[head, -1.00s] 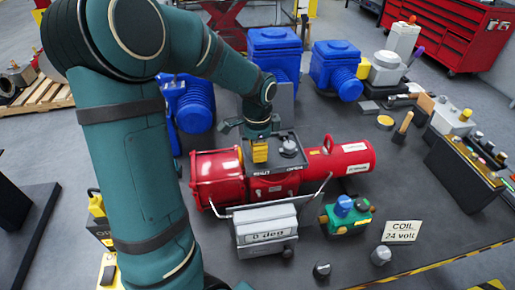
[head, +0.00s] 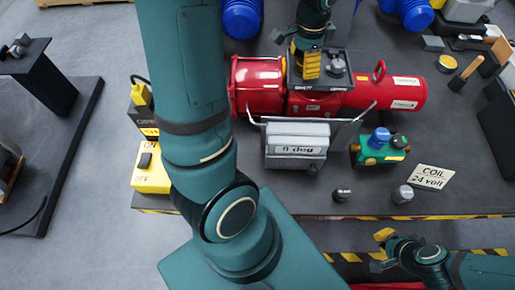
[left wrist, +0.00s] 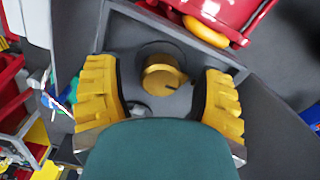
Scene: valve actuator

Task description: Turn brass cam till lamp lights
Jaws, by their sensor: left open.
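The brass cam (left wrist: 163,75), a round brass knob with a dark slot mark, sits in a grey housing in the left wrist view. My left gripper (left wrist: 160,98) is open, its yellow ribbed fingers on either side of the cam with gaps showing. In the head view my left gripper (head: 310,66) points down over the grey switch box (head: 322,82) on the red actuator (head: 258,87), hiding the cam. My right gripper (head: 381,250) is at the lower right by the table's front edge, fingers apart and empty. I cannot make out a lit lamp.
A grey "0 deg" display (head: 297,145) stands in front of the actuator. To its right are a green block (head: 380,149) with a blue top and a "COIL 24 volt" sign (head: 432,177). A yellow ON/OFF switch box (head: 151,172) is at left. A grey knob (head: 337,67) tops the switch box.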

